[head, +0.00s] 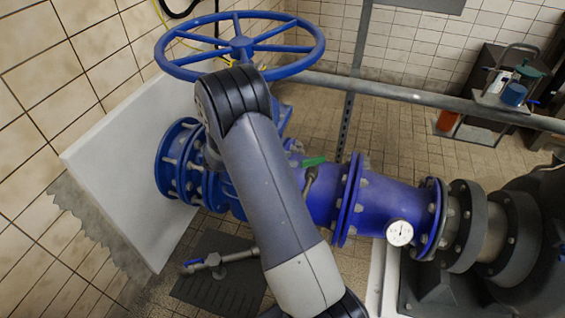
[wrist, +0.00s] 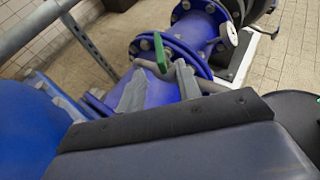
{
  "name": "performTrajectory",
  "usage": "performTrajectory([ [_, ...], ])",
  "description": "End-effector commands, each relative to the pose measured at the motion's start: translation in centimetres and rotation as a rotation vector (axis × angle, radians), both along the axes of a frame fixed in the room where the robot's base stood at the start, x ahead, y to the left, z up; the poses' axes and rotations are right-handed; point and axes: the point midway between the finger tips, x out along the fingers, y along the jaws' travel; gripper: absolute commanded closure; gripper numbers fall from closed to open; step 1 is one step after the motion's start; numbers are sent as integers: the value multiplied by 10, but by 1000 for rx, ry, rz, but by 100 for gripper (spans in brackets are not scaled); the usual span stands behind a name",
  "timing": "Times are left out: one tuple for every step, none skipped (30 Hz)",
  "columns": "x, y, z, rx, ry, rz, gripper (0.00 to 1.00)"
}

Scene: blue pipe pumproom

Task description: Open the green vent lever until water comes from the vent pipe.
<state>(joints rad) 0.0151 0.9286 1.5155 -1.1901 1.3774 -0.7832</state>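The green vent lever (head: 314,161) is on a small valve on top of the blue pipe (head: 375,205), right of my arm in the head view. In the wrist view the green lever (wrist: 160,52) stands just beyond my gripper (wrist: 160,70). The two grey fingers are apart, with blue pipe showing between them, and the lever appears between or just past their tips. I cannot tell whether they touch it. In the head view my arm hides the gripper. A small metal pipe piece (head: 310,182) shows below the lever. I see no water.
A large blue handwheel (head: 240,45) stands above my arm. A pressure gauge (head: 399,233) is on the pipe at right. A grey rail (head: 400,93) crosses behind. A small blue-handled valve (head: 205,263) sits low at left. Tiled floor lies behind the pipe.

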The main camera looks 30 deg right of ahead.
Motion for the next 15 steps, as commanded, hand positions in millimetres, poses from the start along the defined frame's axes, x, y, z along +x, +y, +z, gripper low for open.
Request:
performTrajectory([
  [0, -1, -1, 0, 0, -1, 67],
  [-1, -3, -1, 0, 1, -2, 67],
  [-1, -5, -2, 0, 1, -3, 67],
  [-2, -8, -3, 0, 2, -4, 67],
  [-3, -11, -5, 0, 2, -5, 67],
  [-4, -16, -7, 0, 2, -6, 67],
  [-5, -21, -9, 0, 3, -4, 67],
  [-6, -26, -11, 0, 3, -4, 67],
  [-8, -33, -14, 0, 4, -6, 67],
  [-8, -38, -16, 0, 3, -5, 67],
  [-10, -44, -19, 0, 3, -5, 67],
  [-11, -51, -22, 1, 2, -6, 67],
  [-12, -56, -24, 0, 2, -6, 67],
  [-13, -61, -26, 1, 2, -5, 67],
  [-14, -68, -29, 1, 2, -6, 67],
])
